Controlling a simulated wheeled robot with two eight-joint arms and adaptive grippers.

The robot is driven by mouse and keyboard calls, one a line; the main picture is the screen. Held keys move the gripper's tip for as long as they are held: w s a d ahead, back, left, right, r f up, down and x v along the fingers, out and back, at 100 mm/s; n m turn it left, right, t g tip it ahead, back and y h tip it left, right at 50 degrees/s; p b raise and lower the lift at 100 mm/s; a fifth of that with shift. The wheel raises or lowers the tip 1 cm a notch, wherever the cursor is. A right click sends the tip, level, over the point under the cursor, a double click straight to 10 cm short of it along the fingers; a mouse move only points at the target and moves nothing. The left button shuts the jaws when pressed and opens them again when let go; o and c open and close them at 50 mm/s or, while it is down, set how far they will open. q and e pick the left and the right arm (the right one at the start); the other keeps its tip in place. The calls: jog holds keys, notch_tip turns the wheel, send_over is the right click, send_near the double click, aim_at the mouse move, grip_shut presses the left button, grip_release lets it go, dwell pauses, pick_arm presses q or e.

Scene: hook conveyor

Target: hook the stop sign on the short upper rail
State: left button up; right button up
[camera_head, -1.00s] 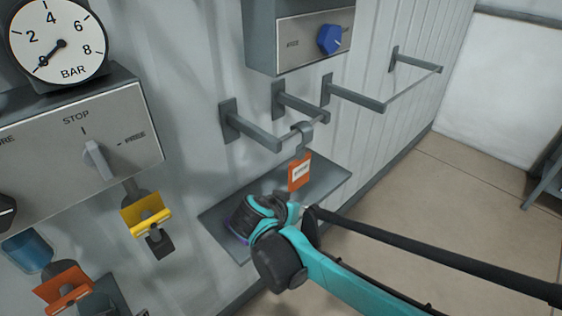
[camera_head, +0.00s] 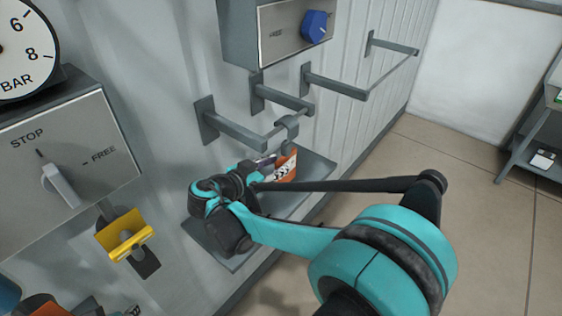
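An orange sign with a white label (camera_head: 286,168), which I take to be the stop sign, hangs below a grey hook (camera_head: 287,126). The hook appears to sit over the thin bar of the short upper rail (camera_head: 273,132), between two wall brackets. The label cannot be read. My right gripper (camera_head: 264,163) is at the sign's left side, overlapping it in the picture and hiding its lower left part. Whether its fingers are open or closed on the sign cannot be made out.
A longer rail (camera_head: 392,73) runs on to the right. A grey shelf (camera_head: 310,178) lies below the sign. A box with a blue knob (camera_head: 316,27) is above. A yellow holder (camera_head: 124,236) and a STOP/FREE switch box (camera_head: 85,165) are left.

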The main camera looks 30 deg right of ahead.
aim_at(293, 157)
jog(key=shift+w+d+f, duration=0.2)
jog(key=shift+d, duration=0.45)
jog(key=b+x, duration=0.2)
jog(key=x, duration=0.3)
jog(key=shift+d, duration=0.1)
jog(key=shift+x, duration=0.8)
grip_shut()
grip_release()
